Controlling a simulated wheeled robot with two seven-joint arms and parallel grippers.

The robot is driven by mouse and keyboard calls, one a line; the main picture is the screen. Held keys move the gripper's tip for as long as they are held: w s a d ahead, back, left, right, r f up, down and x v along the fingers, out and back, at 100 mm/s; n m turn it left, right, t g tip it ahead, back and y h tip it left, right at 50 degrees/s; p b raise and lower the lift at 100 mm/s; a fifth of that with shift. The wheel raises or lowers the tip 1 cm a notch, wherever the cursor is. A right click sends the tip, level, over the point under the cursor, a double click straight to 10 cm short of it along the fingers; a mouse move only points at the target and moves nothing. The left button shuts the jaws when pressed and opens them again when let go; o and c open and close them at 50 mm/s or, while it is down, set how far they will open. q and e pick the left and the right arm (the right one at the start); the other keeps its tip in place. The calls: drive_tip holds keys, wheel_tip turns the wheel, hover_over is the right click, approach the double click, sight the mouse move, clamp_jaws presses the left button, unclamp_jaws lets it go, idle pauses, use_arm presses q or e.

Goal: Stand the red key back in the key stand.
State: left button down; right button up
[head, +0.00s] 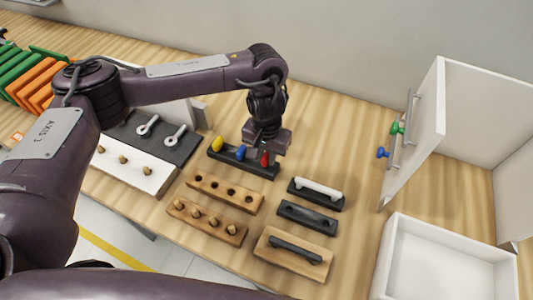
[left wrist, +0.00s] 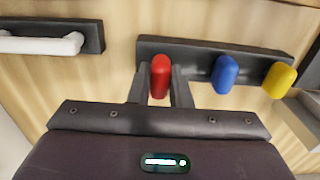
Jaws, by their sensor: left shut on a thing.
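The key stand (head: 231,165) is a dark bar on the wooden table, below my left gripper in the head view. A yellow key (head: 217,144) and a blue key (head: 241,153) stand in it. The red key (head: 265,159) is at the stand's right end, between the fingers of my left gripper (head: 268,152). In the left wrist view the gripper (left wrist: 160,85) is shut on the red key (left wrist: 160,75), and the key stand (left wrist: 195,45) lies right behind it. The key's lower end is hidden, so I cannot tell how deep it sits. My right gripper is out of view.
Wooden blocks with holes (head: 225,192) and pegs (head: 206,222) stand in front of the stand. Bases with handles (head: 316,193) lie to the right. A white cabinet with an open door (head: 420,135) and a white open box (head: 445,262) are at far right.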

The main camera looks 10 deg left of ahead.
use_arm(q)
drive_tip(key=shift+f, duration=0.6)
idle(0.5)
drive_tip(key=c, duration=1.3)
unclamp_jaws()
drive_tip(key=shift+o, duration=0.2)
drive_tip(key=shift+r, duration=0.1)
wheel_tip(320, 180, up, 5)
drive_tip(key=p, duration=0.5)
